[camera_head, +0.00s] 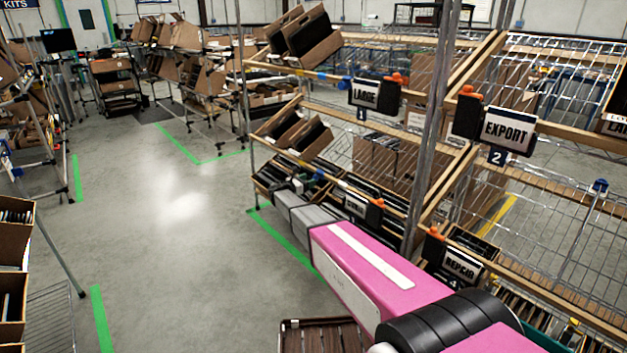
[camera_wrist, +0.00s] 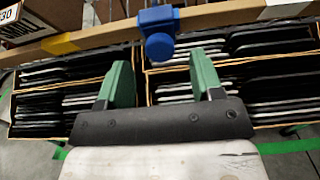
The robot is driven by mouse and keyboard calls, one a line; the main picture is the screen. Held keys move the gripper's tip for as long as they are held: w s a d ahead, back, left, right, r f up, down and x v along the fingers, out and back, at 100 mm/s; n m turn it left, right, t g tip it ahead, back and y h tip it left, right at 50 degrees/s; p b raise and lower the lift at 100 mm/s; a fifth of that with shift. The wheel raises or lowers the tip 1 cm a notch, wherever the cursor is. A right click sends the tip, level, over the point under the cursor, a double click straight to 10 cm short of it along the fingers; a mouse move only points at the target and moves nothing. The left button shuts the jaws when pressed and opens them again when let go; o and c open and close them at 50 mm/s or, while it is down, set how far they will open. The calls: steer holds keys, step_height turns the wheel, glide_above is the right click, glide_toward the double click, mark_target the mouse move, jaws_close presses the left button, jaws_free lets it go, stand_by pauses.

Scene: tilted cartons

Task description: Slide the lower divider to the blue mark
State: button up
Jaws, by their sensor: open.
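In the wrist view a blue divider (camera_wrist: 158,32) sits on the wooden rail (camera_wrist: 215,17), its rounded knob facing me. My gripper (camera_wrist: 160,78) has two green fingers spread apart, one to each side of the knob's line. The knob lies just beyond the fingertips, with nothing held between them. A yellow tape mark (camera_wrist: 60,45) is on the rail to the left and a pale mark (camera_wrist: 284,8) to the right. In the head view my pink arm reaches to the lower rail, and the fingers are too small to make out. Higher up, a blue mark (camera_head: 321,76) shows on the upper rail.
Cartons of dark, thin packages (camera_wrist: 75,90) lie under the fingers, with more at right (camera_wrist: 270,75). Sign holders hang from the rails, among them LARGE (camera_head: 372,95) and EXPORT (camera_head: 507,132). A metal post (camera_head: 432,130) stands right of the lower bay. Open floor (camera_head: 180,240) lies left.

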steer(key=v, duration=0.5)
steer(key=shift+s+a, duration=0.25)
steer(key=shift+a, duration=0.05)
steer(key=s+d+f+m+g+y, duration=0.2)
steer(key=s+d+m+g+y, duration=0.15)
steer(key=s+d+m, duration=0.55)
steer(key=s+d+f+m+g+y, duration=0.2)
steer(key=s+d+m+g, duration=0.15)
steer(key=s+d, duration=0.7)
steer(key=s+a+m+g+y, duration=0.2)
steer(key=s+m+y, duration=0.7)
steer(key=s, duration=1.5)
steer(key=m+g, duration=0.1)
steer(key=m, duration=0.2)
steer(key=shift+a+r+m+g, duration=0.2)
steer(key=shift+r+m+g, duration=0.1)
steer(key=shift+r+m, duration=0.1)
